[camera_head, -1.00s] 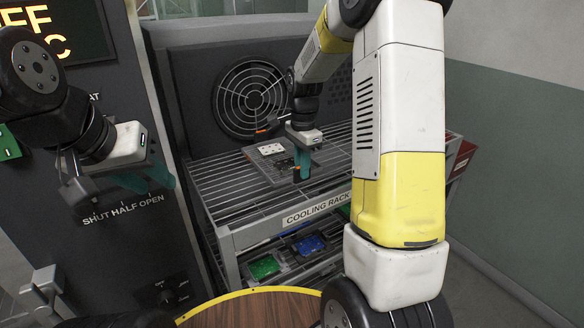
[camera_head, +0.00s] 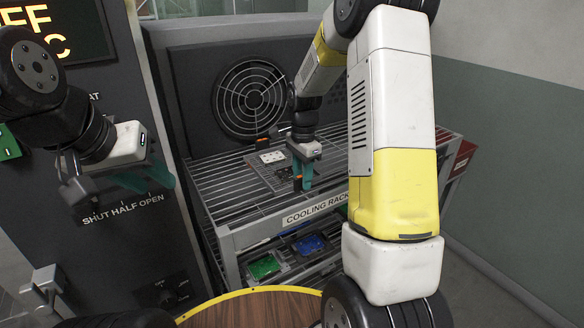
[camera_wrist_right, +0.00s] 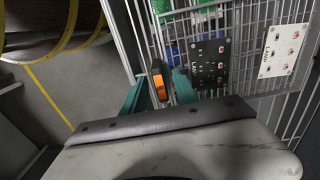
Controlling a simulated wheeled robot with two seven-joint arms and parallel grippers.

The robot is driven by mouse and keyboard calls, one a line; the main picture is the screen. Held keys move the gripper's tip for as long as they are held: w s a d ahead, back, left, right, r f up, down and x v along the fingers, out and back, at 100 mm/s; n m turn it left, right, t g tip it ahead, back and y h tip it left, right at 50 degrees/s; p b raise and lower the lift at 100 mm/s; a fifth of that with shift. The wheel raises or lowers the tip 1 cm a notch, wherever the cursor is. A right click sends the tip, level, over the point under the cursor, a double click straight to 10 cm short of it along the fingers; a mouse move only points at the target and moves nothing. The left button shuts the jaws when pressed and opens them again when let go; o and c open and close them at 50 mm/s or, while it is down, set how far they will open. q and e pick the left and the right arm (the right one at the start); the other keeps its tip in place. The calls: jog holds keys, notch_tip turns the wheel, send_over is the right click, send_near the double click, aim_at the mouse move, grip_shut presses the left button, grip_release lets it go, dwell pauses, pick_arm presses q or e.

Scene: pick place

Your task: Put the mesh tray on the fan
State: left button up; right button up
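The mesh tray (camera_head: 259,168) is a grey wire tray with a white board and a dark board on it and black-and-orange handles. It is over the top of the cooling rack; I cannot tell whether it touches the slats. My right gripper (camera_head: 303,184) is shut on the near handle; the wrist view shows this handle (camera_wrist_right: 158,82) between the teal fingers. The round fan (camera_head: 250,98) is in the dark panel behind the rack, beyond the tray. My left gripper (camera_head: 150,182) is in front of the dark machine at left, well away from the tray; its finger gap is unclear.
The cooling rack (camera_head: 228,207) has bare slats left of the tray. Its lower shelf holds a green board (camera_head: 264,266) and a blue board (camera_head: 311,244). A red box (camera_head: 463,157) is at its right end. A round wooden table (camera_head: 250,312) is in front.

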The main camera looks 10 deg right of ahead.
jog(key=shift+r, duration=0.15)
notch_tip(320, 180, up, 12)
jog(key=s+a+r+n+t+y, duration=0.1)
jog(key=s+r+n+t, duration=0.2)
jog(key=s+n, duration=0.4)
jog(key=s+a+r+n+t+y, duration=0.1)
jog(key=s+r+n, duration=0.4)
jog(key=s, duration=1.2)
jog(key=a+n+t, duration=0.1)
jog(key=n+t, duration=0.1)
jog(key=shift+n, duration=0.3)
jog(key=shift+s, duration=0.1)
jog(key=shift+a, duration=0.15)
